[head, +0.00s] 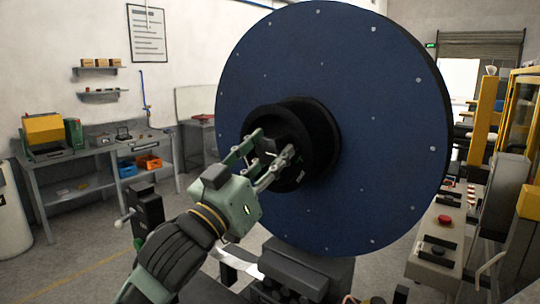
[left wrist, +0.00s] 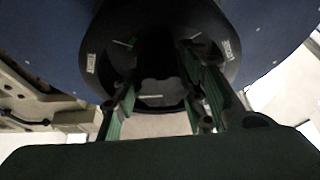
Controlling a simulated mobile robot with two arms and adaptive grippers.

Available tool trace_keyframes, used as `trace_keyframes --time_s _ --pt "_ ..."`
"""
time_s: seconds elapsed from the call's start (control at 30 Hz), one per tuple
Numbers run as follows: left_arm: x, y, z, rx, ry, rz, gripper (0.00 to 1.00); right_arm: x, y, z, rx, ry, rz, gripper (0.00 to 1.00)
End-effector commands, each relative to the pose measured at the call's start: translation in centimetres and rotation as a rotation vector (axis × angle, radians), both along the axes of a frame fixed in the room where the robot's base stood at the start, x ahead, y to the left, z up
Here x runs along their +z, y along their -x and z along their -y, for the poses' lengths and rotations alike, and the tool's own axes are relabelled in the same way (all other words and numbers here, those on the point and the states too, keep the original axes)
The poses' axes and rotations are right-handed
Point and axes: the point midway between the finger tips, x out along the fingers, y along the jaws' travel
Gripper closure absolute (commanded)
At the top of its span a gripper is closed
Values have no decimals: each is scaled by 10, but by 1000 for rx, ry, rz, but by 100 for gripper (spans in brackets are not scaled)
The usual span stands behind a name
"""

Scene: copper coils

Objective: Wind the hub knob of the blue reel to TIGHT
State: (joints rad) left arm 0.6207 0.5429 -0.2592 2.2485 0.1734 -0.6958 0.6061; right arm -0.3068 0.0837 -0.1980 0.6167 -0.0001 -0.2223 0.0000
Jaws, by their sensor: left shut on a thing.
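The blue reel (head: 385,125) is a large upright disc in the middle of the head view, with a black hub (head: 322,140) at its centre. The dark hub knob (head: 285,146) sits on the front of the hub. My left gripper (head: 272,152) has its fingers around the knob and is shut on it. In the left wrist view, the two green fingers (left wrist: 160,105) stand on either side of the dark knob (left wrist: 158,62). My right gripper is not in view.
A control panel with a red button (head: 445,220) stands at the right, near yellow machine frames (head: 487,118). A grey workbench (head: 75,180) with blue and orange bins is against the left wall. A dark stand (head: 305,268) is below the reel. Floor is open at left.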

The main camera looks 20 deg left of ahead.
Motion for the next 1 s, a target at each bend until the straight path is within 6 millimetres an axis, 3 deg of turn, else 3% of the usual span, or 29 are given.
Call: trace_keyframes --time_s 0.3,1.0 --pt "-1 0 0 -1 -87 28 87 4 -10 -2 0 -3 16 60" --pt "-3 -1 -2 -3 -474 165 87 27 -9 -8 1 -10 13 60"
